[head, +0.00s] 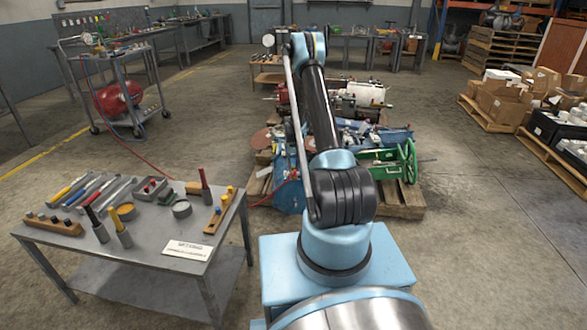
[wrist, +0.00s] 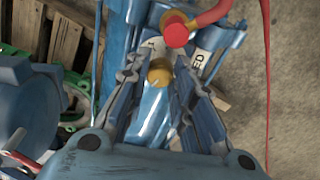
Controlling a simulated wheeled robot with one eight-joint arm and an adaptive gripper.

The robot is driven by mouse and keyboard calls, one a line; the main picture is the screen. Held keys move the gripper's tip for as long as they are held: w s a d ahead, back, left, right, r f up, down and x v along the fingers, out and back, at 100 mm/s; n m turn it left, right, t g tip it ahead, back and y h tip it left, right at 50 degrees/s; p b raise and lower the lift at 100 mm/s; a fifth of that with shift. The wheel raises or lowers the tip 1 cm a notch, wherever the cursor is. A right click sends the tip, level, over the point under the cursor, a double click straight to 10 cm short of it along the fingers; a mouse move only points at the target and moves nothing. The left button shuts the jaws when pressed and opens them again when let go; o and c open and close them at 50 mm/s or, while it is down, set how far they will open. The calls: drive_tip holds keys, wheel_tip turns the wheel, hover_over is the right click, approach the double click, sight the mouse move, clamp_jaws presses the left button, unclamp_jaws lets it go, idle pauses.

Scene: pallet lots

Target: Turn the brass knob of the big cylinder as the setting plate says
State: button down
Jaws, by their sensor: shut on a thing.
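In the wrist view, the small brass knob (wrist: 160,72) sits between the fingertips of my gripper (wrist: 160,75), which is shut on it. The knob is on a blue cylinder body (wrist: 155,105) that runs between the fingers. A pale label with a few letters lies close beyond the knob; most of it is covered. In the head view, a white plate with dark print (head: 188,250) lies on the front edge of the grey table; its text is too small to read. My arm hides the gripper and the knob in the head view.
Beside the knob is a red fitting (wrist: 176,35) with a red hose (wrist: 215,12). A pallet (head: 405,205) bears machine parts, including a green wheeled piece (head: 410,162). The grey table (head: 140,240) holds several tools.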

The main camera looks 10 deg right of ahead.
drive_tip(key=shift+m, duration=2.3)
drive_tip(key=c, duration=1.4)
unclamp_jaws()
drive_tip(key=shift+o, duration=0.2)
drive_tip(key=shift+r, duration=0.1)
wheel_tip(320, 180, up, 12)
drive_tip(key=shift+w+a+f, duration=0.15)
drive_tip(key=shift+a+f, duration=0.05)
drive_tip(key=shift+a, duration=0.1)
